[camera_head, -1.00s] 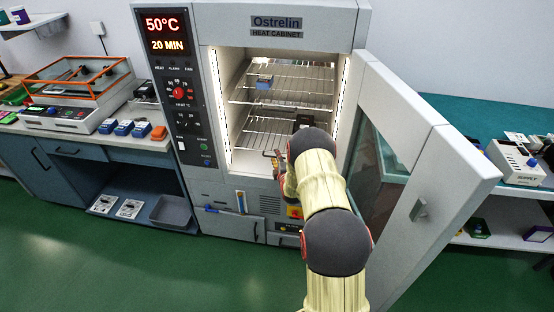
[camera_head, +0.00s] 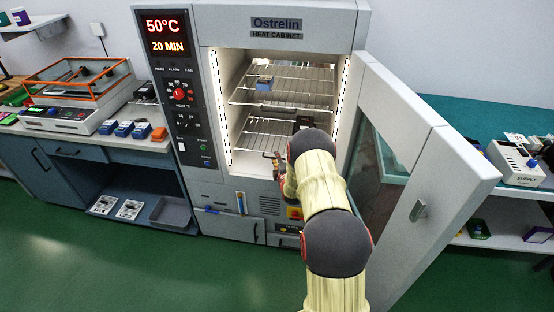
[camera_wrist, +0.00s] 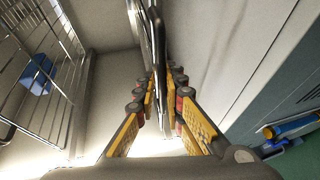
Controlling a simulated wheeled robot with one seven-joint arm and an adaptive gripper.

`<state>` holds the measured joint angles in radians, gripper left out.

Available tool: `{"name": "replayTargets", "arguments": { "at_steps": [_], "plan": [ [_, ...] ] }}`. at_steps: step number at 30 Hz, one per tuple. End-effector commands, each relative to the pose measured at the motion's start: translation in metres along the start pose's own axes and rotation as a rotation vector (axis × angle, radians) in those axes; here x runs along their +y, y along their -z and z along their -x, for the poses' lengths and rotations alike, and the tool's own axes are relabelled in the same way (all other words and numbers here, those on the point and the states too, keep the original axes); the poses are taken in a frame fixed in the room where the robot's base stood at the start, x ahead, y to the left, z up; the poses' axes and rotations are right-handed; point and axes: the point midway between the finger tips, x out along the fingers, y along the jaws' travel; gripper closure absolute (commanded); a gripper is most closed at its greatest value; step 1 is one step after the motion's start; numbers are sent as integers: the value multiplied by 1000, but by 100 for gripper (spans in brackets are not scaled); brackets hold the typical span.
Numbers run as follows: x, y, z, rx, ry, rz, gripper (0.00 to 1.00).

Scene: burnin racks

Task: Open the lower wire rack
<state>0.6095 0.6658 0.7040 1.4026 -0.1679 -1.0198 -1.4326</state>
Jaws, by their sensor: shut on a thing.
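The lower wire rack (camera_head: 262,139) sits inside the open heat cabinet (camera_head: 219,176), below the upper wire rack (camera_head: 298,87). My gripper (camera_head: 276,159) is at the front edge of the lower rack. In the wrist view, my gripper's yellow fingers (camera_wrist: 162,100) are shut on a dark looped bar (camera_wrist: 156,38), which appears to be the lower rack's front handle. My arm hides the right front part of the lower rack in the head view. A dark item (camera_head: 302,121) shows at the back right of that rack.
The cabinet door (camera_head: 440,170) stands wide open to the right of my arm. A blue block (camera_head: 264,82) lies on the upper rack and shows in the wrist view (camera_wrist: 37,74). The green floor (camera_head: 130,265) in front at left is clear.

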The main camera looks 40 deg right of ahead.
Motion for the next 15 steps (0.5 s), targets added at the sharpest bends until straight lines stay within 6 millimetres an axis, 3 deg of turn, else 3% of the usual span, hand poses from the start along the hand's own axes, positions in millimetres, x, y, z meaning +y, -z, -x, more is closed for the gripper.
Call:
{"name": "replayTargets", "arguments": {
  "at_steps": [1,15],
  "plan": [
    [-7,0,2,-1,12,-2,100],
    [-12,3,11,-1,18,-4,100]
  ]
}}
